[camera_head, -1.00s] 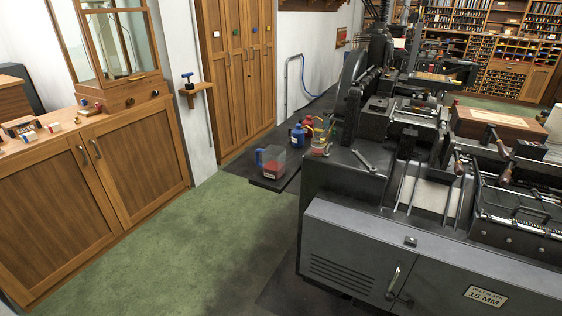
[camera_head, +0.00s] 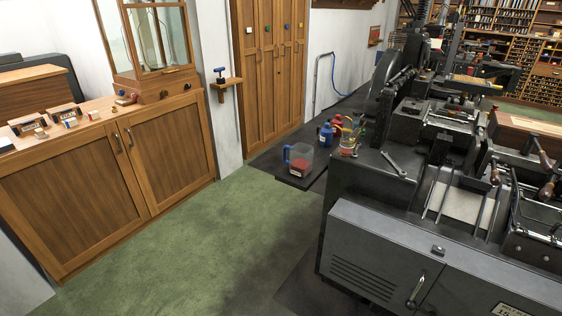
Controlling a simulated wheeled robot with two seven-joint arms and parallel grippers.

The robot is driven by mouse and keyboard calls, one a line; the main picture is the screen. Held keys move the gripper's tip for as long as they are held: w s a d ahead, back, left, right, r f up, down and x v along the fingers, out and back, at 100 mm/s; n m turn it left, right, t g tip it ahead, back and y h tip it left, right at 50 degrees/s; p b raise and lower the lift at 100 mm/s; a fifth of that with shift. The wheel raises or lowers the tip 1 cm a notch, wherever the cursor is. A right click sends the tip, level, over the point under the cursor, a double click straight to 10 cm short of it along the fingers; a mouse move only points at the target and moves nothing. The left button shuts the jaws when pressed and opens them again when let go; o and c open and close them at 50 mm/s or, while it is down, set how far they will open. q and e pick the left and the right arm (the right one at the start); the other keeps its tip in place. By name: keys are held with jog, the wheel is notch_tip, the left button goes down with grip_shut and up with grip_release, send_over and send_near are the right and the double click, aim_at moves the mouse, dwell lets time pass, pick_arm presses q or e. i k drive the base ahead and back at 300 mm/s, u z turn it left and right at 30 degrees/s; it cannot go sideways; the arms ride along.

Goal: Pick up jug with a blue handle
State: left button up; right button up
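The jug with a blue handle (camera_head: 300,161) is a clear container with red contents low inside. It stands upright near the front of a dark side table (camera_head: 264,161), left of the large grey machine. Its blue handle is on its left side. Neither of my grippers is in view.
A blue can (camera_head: 326,135), a red can (camera_head: 337,123) and a clear cup with tools (camera_head: 348,140) stand behind the jug. The grey machine (camera_head: 388,245) blocks the right. A wooden cabinet (camera_head: 115,175) lines the left. Green floor (camera_head: 200,255) is open between them.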

aim_at(301, 155)
jog(key=u, duration=0.85)
jog(key=i, duration=1)
jog(key=z, duration=2.65)
